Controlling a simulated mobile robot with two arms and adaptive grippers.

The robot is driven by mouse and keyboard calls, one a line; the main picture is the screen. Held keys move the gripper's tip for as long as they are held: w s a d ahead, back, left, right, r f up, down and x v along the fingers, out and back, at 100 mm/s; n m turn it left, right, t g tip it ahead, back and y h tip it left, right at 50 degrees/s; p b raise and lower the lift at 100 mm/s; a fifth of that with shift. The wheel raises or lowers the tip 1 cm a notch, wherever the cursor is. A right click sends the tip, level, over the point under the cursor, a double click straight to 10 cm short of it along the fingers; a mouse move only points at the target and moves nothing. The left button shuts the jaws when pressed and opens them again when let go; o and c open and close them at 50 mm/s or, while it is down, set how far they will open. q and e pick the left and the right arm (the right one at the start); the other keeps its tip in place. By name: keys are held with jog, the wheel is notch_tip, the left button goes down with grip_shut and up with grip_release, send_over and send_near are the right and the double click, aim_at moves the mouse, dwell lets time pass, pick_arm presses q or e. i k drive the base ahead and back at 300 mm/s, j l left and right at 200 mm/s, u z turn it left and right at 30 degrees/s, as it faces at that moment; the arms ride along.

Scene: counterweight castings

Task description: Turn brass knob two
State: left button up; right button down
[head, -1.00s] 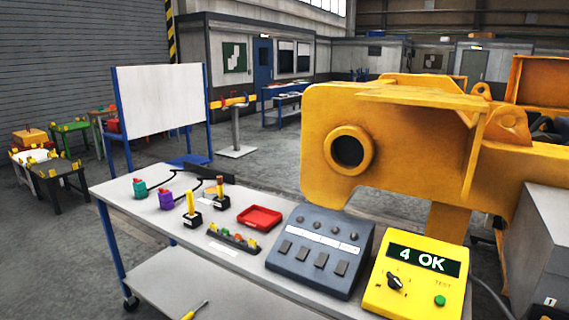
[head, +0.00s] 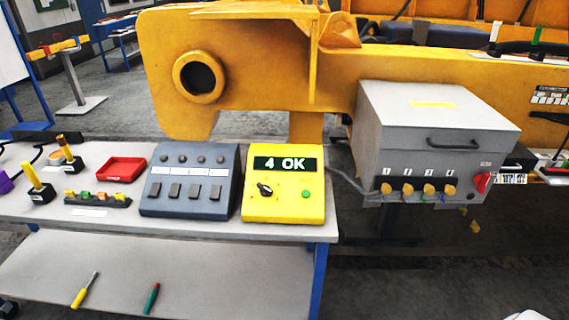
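Several brass knobs stick out in a row low on the front of a grey box (head: 437,118), under labels 1 to 4. Brass knob two (head: 408,189) is the second from the left, under the label 2. I cannot tell its turn position at this size. A red switch (head: 482,182) sits at the right end of the row. A yellow tester (head: 284,207) on the table reads "4 OK".
The white table (head: 250,231) holds a grey switch console (head: 190,205), a red tray (head: 121,169) and several small parts. A large yellow casting (head: 262,72) stands behind. A cable runs from tester to box.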

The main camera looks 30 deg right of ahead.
aim_at(407, 190)
jog(key=z, duration=1.8)
